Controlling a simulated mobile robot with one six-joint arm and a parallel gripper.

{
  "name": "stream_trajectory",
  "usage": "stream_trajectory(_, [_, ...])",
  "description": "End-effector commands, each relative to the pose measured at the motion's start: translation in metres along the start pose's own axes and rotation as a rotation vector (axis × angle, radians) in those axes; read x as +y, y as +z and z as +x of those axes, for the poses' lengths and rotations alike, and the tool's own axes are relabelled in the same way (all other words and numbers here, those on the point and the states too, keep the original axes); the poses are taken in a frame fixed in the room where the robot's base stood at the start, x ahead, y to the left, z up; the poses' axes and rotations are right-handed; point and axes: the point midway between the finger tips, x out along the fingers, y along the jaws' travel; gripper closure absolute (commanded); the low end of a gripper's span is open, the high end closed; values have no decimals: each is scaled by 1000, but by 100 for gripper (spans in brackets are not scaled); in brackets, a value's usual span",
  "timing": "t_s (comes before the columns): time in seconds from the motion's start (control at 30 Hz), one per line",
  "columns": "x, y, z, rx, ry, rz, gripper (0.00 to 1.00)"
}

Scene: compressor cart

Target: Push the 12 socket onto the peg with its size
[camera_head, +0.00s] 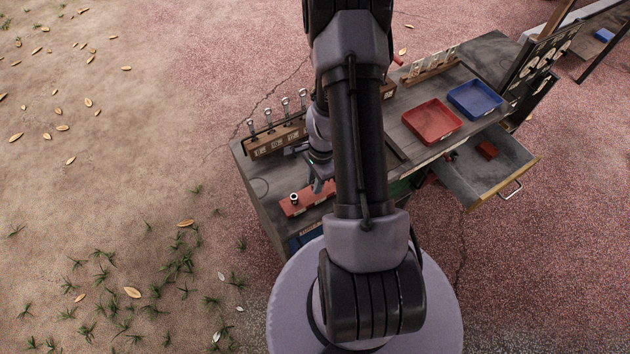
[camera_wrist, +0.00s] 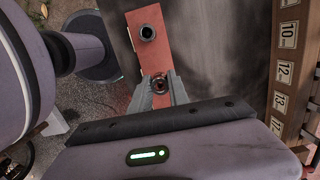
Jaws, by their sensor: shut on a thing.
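My gripper (camera_wrist: 160,90) is shut on a small dark ring-shaped socket (camera_wrist: 160,83), seen from above between the fingertips. The socket is over or at the red strip (camera_wrist: 136,22); I cannot tell if it touches it, and no size shows on it. A second dark socket (camera_wrist: 147,32) stands on the strip, apart from my fingers. In the head view the strip (camera_head: 287,208) lies near the cart's left end with that socket (camera_head: 294,198) on it. My gripper (camera_head: 320,187) is just right of it, partly hidden by my arm. No bare peg shows clearly.
A wooden rack (camera_head: 268,146) with several upright wrenches stands behind the strip. Its size labels, including 10, 12 and 13, show in the wrist view (camera_wrist: 285,70). A red tray (camera_head: 432,121) and blue tray (camera_head: 474,98) sit to the right. An open drawer (camera_head: 495,180) juts out at front right.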

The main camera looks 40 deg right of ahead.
Motion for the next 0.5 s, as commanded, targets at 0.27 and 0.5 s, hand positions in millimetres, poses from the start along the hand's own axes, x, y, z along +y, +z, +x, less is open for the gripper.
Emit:
stream_trajectory(0.27, [0, -1, 8, 0, 0, 0, 100])
stream_trajectory(0.5, [0, -2, 14, 0, 0, 0, 100])
